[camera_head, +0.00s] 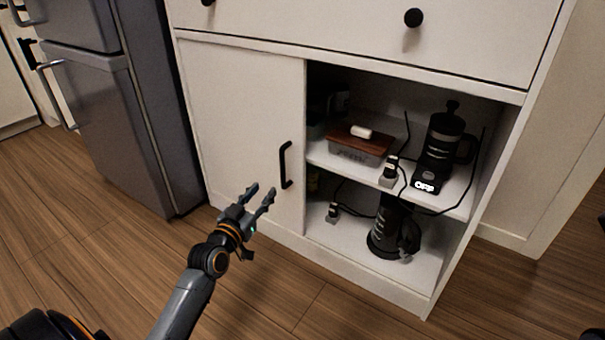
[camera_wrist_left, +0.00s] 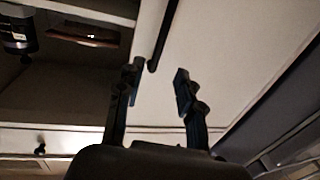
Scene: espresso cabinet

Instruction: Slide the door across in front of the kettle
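The white sliding door (camera_head: 240,120) covers the left half of the cabinet front, with a vertical black bar handle (camera_head: 286,165) near its right edge. The right half is open. A dark kettle (camera_head: 388,235) with a black handle stands on the lower shelf there, its top partly hidden by the upper shelf. My left gripper (camera_head: 261,196) is open and empty, below and left of the door handle, apart from it. In the left wrist view the handle (camera_wrist_left: 160,38) lies beyond the spread fingertips (camera_wrist_left: 157,76). My right gripper is not identifiable in these views.
A black press pot (camera_head: 440,145), a scale and a wood-lidded box (camera_head: 358,145) stand on the upper shelf (camera_head: 335,155). Black cables hang near the opening. A grey fridge (camera_head: 125,110) stands left of the cabinet. The wooden floor (camera_head: 290,300) in front is clear.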

